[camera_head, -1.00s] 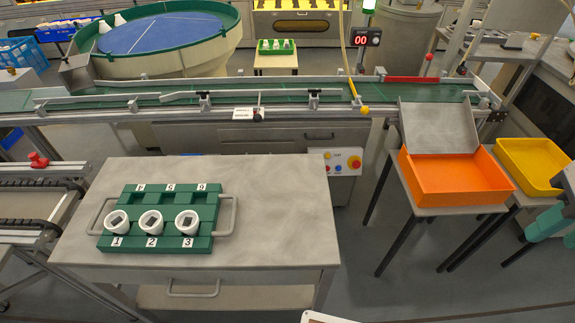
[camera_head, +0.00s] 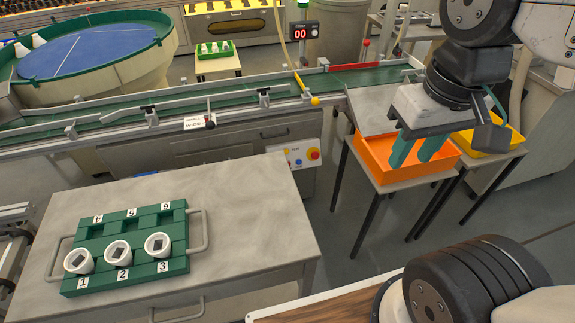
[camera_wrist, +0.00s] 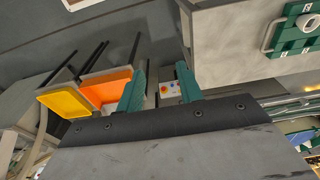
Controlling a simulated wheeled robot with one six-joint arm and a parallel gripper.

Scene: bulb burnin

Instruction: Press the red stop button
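The red stop button (camera_head: 314,155) is on the right of a white control panel (camera_head: 289,161), below the conveyor and behind the bench.
A grey bench (camera_head: 262,205) holds a green numbered rack (camera_head: 180,265) with three white cups. An orange bin (camera_head: 375,160) and a yellow bin (camera_head: 512,140) stand on small tables at right. The conveyor (camera_head: 230,107) runs behind. Floor is open between bench and bins.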

